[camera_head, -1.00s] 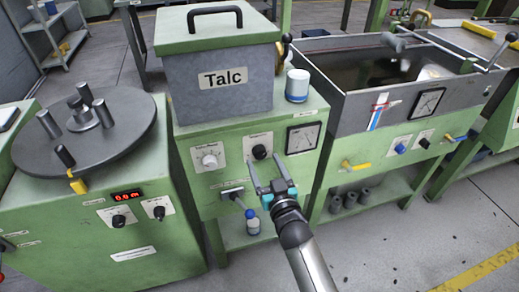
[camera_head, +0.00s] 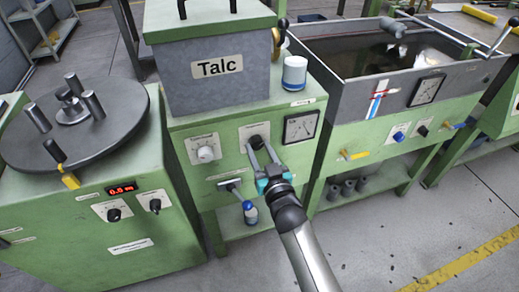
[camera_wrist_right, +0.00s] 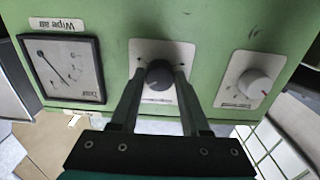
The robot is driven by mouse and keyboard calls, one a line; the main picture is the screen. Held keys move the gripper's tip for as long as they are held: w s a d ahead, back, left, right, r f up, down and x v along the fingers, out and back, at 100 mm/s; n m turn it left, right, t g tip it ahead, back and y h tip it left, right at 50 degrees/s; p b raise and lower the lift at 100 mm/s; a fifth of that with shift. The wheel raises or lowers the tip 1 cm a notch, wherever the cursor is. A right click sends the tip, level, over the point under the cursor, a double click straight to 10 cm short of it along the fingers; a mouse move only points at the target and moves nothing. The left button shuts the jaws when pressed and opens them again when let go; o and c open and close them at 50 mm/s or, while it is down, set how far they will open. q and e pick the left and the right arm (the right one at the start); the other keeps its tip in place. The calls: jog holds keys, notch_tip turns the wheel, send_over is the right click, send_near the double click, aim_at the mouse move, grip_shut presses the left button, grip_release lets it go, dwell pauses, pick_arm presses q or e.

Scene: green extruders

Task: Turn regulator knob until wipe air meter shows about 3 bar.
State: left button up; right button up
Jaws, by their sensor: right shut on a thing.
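The black regulator knob (camera_head: 257,142) sits on a white plate on the green front panel below the Talc box. My right gripper (camera_head: 262,158) has its fingers on either side of this knob and is shut on it. In the right wrist view the knob (camera_wrist_right: 158,73) shows between the two fingertips (camera_wrist_right: 158,82). The wipe air meter (camera_head: 300,126) is the square dial to the right of the knob. In the right wrist view the meter (camera_wrist_right: 65,68) is at the left, turned over, with a thin dark needle; its numbers are too small to read. My left gripper is not in view.
A white knob (camera_head: 206,153) is left of the black one. A white jar (camera_head: 294,72) stands beside the Talc box (camera_head: 215,75). A turntable machine (camera_head: 130,140) stands left, a grey water tank (camera_head: 350,110) right.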

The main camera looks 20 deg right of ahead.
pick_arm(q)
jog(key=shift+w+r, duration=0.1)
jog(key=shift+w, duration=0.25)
pick_arm(e)
grip_shut()
jog(key=shift+r, duration=0.1)
jog(key=shift+m+p, duration=0.7)
jog(key=shift+m, duration=0.5)
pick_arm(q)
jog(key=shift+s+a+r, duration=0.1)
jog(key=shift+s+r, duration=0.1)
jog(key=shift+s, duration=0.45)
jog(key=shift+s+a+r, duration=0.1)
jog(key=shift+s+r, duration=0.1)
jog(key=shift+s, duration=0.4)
pick_arm(e)
jog(key=o, duration=0.8)
grip_release()
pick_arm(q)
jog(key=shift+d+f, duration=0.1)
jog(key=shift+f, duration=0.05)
